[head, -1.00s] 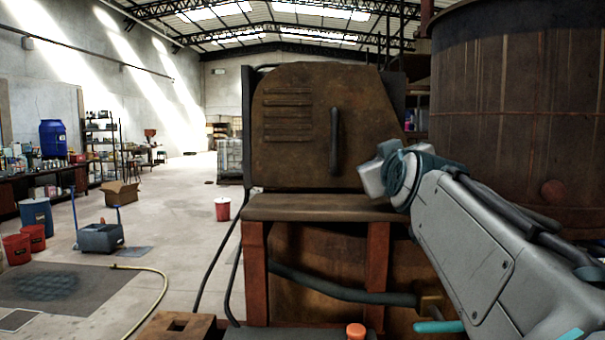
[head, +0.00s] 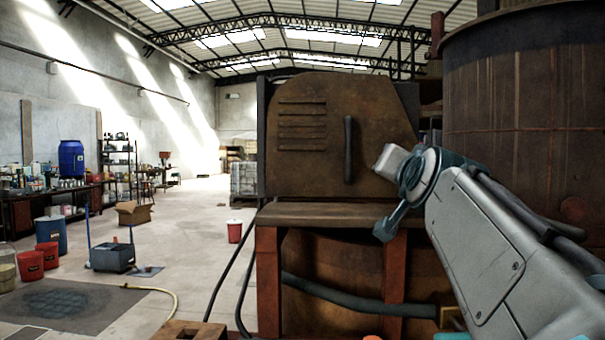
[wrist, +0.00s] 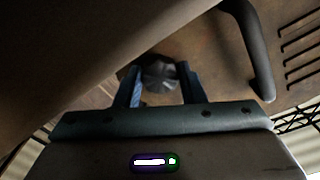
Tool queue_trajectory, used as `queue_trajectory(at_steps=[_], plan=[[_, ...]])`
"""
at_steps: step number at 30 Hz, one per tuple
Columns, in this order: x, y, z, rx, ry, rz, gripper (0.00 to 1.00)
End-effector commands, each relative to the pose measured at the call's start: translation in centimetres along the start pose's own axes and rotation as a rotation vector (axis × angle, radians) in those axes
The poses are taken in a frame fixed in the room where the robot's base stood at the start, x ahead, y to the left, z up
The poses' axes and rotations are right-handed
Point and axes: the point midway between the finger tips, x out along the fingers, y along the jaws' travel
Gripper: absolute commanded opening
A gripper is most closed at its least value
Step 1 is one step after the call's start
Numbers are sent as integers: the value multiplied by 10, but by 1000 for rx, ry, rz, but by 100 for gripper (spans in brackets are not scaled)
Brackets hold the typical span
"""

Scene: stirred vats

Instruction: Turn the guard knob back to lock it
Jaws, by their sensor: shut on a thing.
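The guard is a rusty brown panel (head: 318,170) with slots and a dark upright handle (head: 348,150). The guard knob (wrist: 160,74), dark and ribbed, sits against brown metal in the wrist view. My gripper (wrist: 161,82) has its two blue fingers on either side of the knob and is shut on it. In the head view my arm reaches in from the right to the guard's lower right side. There the knob and fingertips are hidden. The knob's exact angle cannot be read. The guard's handle also shows in the wrist view (wrist: 258,60).
A large rusty vat (head: 530,120) stands close on the right behind my arm. A brown ledge (head: 310,215) runs below the guard, with a dark hose (head: 350,300) under it. The floor to the left is mostly open, with a red bucket (head: 234,231) near the ledge.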

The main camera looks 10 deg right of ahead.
Motion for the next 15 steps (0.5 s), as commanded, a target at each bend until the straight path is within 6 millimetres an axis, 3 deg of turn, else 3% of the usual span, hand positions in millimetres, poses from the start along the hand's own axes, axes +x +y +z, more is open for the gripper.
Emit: queue_trajectory(at_steps=[15], plan=[[1, 0, 2, 150, -6, 1, 13]])
